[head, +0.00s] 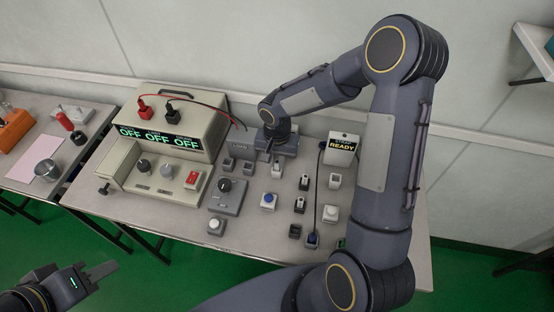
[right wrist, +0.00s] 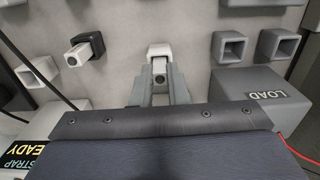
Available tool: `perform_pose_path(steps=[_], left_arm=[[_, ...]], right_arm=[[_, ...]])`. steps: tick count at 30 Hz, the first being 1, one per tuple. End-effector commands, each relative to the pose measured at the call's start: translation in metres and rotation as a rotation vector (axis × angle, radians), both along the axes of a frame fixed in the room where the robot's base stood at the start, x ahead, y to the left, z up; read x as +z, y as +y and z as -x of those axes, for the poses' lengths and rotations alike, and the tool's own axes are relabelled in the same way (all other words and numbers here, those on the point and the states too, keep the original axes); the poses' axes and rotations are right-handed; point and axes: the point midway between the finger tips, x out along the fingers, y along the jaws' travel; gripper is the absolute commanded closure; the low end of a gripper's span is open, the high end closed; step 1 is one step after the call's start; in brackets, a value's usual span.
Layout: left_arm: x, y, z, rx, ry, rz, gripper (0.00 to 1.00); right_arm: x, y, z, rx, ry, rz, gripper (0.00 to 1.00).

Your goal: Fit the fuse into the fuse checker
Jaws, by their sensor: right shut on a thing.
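My right gripper (right wrist: 160,90) is shut on a small block with a white top and a round dark spot on its face (right wrist: 160,68), which may be the fuse. In the head view my right gripper (head: 268,146) is over the back of the table, by a grey box; its fingertips and the block are hard to make out there. I cannot tell which device is the fuse checker. The grey box marked LOAD (right wrist: 262,92) is to the right of the fingers in the wrist view. My left gripper (head: 98,272) is at the lower left, away from the table; its finger gap is unclear.
A beige tester (head: 165,140) with OFF displays stands at the left. A box reading READY (head: 342,146) stands at the back right. A side table (head: 60,145) is further left.

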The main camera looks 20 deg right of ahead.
Motion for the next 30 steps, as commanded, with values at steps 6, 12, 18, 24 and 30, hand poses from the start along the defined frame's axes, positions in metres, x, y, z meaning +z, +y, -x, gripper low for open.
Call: perform_pose_path(steps=[6,12,18,24,30], left_arm=[[-0.002,0.0,0.0,0.0,0.0,0.0,0.64],[-0.002,0.0,0.0,0.0,0.0,0.0,0.64],[0.004,0.0,0.0,0.0,0.0,0.0,0.64],[-0.001,0.0,0.0,0.0,0.0,0.0,0.64],[-0.004,0.0,0.0,0.0,0.0,0.0,0.64]], right_arm=[[-0.002,0.0,0.0,0.0,0.0,0.0,0.67],[-0.002,0.0,0.0,0.0,0.0,0.0,0.65],[0.005,0.0,0.0,0.0,0.0,0.0,0.65],[0.039,0.0,-0.001,0.0,-0.007,0.001,0.65],[0.083,0.0,-0.001,-0.001,-0.006,0.0,0.65]])
